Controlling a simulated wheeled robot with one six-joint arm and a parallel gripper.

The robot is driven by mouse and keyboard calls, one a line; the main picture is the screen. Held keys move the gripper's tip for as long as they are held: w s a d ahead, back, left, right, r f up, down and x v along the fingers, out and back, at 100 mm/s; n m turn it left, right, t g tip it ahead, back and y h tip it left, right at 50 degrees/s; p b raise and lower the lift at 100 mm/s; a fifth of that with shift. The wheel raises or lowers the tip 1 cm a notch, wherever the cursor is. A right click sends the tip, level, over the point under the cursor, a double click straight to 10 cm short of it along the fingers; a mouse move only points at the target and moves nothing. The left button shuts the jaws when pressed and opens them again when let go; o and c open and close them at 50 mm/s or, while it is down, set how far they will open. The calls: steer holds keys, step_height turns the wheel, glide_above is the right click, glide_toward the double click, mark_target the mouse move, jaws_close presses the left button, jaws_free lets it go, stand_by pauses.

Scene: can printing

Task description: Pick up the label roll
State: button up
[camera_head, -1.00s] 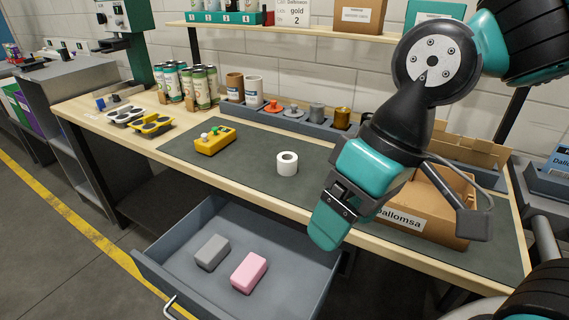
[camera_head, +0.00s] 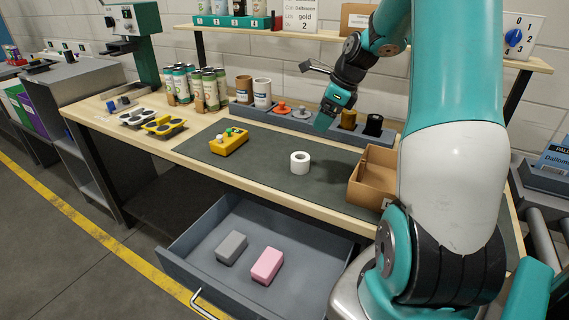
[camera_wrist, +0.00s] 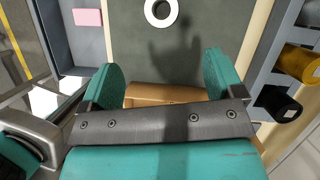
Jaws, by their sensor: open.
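The white label roll (camera_head: 300,162) stands on end on the dark grey mat (camera_head: 262,167) on the workbench. In the wrist view the label roll (camera_wrist: 161,12) shows at the top edge, partly cut off, its hole facing the camera. My gripper (camera_head: 322,122) is above the back part of the bench, behind and to the right of the roll, apart from it. In the wrist view my gripper (camera_wrist: 164,80) has its two teal fingers spread with nothing between them, and the roll lies beyond the fingertips.
An open cardboard box (camera_head: 369,183) stands right of the roll. A grey rack (camera_head: 270,117) with several spools and rolls lines the back. A yellow tray (camera_head: 229,144) lies left of the roll. Below, an open drawer (camera_head: 208,267) holds a grey block (camera_head: 231,247) and a pink block (camera_head: 267,266).

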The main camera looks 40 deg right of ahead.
glide_toward(300, 157)
steer(key=x, duration=0.5)
steer(key=shift+s+d+f+p, duration=0.1)
steer(key=shift+d+f+p, duration=0.05)
steer(key=shift+f+p, duration=0.2)
steer(key=shift+w+p+x, duration=0.2)
steer(key=shift+p+x, duration=0.45)
steer(key=shift+x, duration=2)
steer(key=shift+r, duration=0.1)
steer(key=c, duration=1)
steer(key=shift+r, duration=0.1)
